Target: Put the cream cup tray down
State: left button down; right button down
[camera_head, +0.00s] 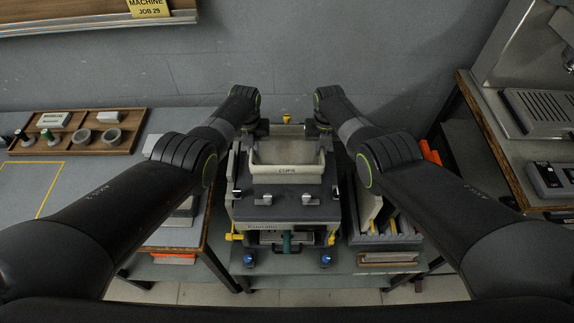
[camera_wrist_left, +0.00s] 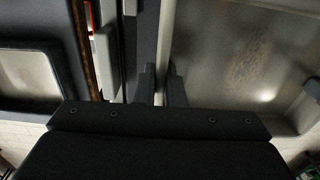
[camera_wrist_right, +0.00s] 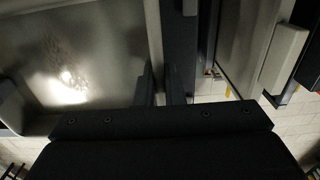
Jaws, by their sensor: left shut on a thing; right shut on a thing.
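The cream cup tray (camera_head: 287,173), an open box with "CUPS" on its front, is level over the dark grey top of a wheeled unit (camera_head: 285,212) in the middle. I cannot tell whether it touches that top. My left gripper (camera_head: 262,129) is shut on the tray's left wall, and my right gripper (camera_head: 312,129) on its right wall. In the left wrist view the fingers (camera_wrist_left: 162,88) pinch the edge of the tray (camera_wrist_left: 225,55). In the right wrist view the fingers (camera_wrist_right: 160,88) pinch the opposite edge of the tray (camera_wrist_right: 85,50). The tray looks empty.
A wooden tray (camera_head: 130,143) with several small pots sits on the left bench, behind a clear yellow-outlined area (camera_head: 28,185). A slotted rack (camera_head: 385,238) stands close on the right. A bench with a metal machine (camera_head: 545,110) is further right. A wall closes off the back.

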pick_arm(q)
jog(key=shift+a+f, duration=0.1)
pick_arm(e)
jog(key=shift+f, duration=0.1)
